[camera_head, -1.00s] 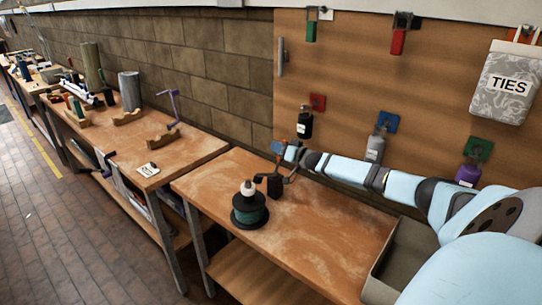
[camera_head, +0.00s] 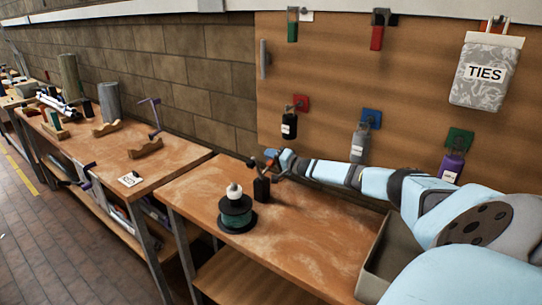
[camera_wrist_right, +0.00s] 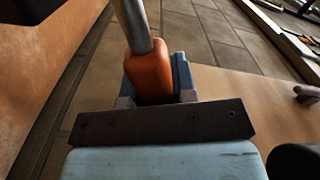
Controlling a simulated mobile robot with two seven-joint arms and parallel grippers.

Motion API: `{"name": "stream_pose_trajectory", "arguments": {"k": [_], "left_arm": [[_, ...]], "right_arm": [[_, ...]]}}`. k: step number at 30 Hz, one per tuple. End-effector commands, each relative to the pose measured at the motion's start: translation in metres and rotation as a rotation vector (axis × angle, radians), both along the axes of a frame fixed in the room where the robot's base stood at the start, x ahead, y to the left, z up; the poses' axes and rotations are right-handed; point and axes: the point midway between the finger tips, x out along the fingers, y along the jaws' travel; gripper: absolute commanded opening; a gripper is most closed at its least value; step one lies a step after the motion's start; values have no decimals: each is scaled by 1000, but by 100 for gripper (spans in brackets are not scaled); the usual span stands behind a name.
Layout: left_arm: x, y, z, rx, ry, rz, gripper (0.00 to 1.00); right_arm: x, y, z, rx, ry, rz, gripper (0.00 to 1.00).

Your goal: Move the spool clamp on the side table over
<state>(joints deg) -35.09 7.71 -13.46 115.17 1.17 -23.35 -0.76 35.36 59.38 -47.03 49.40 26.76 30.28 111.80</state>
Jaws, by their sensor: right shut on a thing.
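My right gripper (camera_head: 273,161) is above the far edge of the side table (camera_head: 310,235). In the right wrist view it is shut on an orange handle (camera_wrist_right: 150,75) with a grey metal rod (camera_wrist_right: 133,25). I cannot tell for sure whether this handle belongs to the spool clamp. A black spool with green winding (camera_head: 237,215) stands upright on the side table, with a white knob (camera_head: 234,191) on top. A small black block (camera_head: 262,188) is just right of the spool, below the gripper. My left gripper is not in view.
A workbench (camera_head: 170,160) with wooden cradles, a purple crank-shaped tool (camera_head: 153,117) and a white tag (camera_head: 130,179) is to the left. A grey bin (camera_head: 372,265) sits at the table's right. The table's middle is clear.

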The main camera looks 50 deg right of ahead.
Motion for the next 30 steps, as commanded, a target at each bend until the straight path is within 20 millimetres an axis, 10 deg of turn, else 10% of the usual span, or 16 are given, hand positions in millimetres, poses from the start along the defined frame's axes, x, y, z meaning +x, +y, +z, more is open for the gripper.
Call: {"name": "stream_pose_trajectory", "arguments": {"k": [20, 21, 23, 30], "left_arm": [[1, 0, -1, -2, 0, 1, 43], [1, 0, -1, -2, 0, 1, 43], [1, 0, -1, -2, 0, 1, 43], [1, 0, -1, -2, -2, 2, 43]], "right_arm": [[0, 2, -6, 63, 6, 0, 0], [0, 2, -6, 64, 6, 0, 32], [0, 2, -6, 63, 6, 0, 46], [0, 1, -6, 60, 5, 0, 51]]}}
